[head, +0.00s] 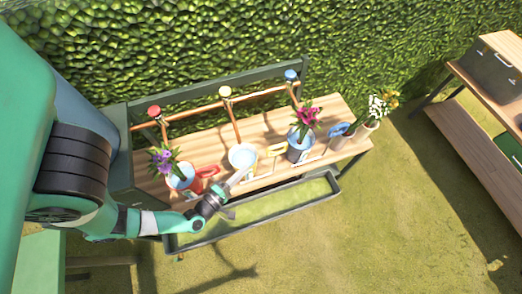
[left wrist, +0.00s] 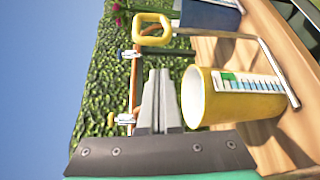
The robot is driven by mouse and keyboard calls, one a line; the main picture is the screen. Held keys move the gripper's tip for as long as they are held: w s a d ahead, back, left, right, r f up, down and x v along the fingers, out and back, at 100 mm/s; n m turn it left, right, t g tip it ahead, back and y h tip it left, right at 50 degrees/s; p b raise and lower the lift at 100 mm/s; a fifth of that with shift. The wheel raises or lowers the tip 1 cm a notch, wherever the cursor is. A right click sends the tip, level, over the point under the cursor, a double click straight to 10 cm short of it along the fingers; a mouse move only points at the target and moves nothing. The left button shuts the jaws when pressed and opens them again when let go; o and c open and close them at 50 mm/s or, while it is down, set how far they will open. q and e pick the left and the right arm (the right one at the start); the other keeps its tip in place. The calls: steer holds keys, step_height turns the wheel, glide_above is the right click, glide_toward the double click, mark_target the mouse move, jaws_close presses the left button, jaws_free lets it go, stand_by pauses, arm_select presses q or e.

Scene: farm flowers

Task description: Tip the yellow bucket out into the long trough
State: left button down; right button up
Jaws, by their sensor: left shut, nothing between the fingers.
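The yellow bucket (head: 236,163) stands upright on the wooden bench, and it shows large in the left wrist view (left wrist: 225,100) with a scale on its side. A yellow handle (head: 275,150) on a grey bar is beside it; in the left wrist view the handle (left wrist: 152,28) is beyond the fingertips. My left gripper (head: 246,172) is shut and empty close to the bucket, not holding it. Its fingers also show in the left wrist view (left wrist: 158,78). The long trough (head: 270,212) lies along the bench's front, its floor greenish. My right gripper is not in view.
A bucket with purple flowers (head: 180,178) and a red handle (head: 207,172) stands left of the yellow one. A blue bucket (head: 300,147) with pink flowers stands right. A rail with coloured knobs runs behind. Open grass lies in front.

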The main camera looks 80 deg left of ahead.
arm_select(q)
steer(key=r+b+x, duration=0.1)
steer(key=b+x, duration=0.1)
steer(key=x, duration=0.8)
steer(key=shift+f, duration=0.45)
steer(key=shift+b, duration=0.4)
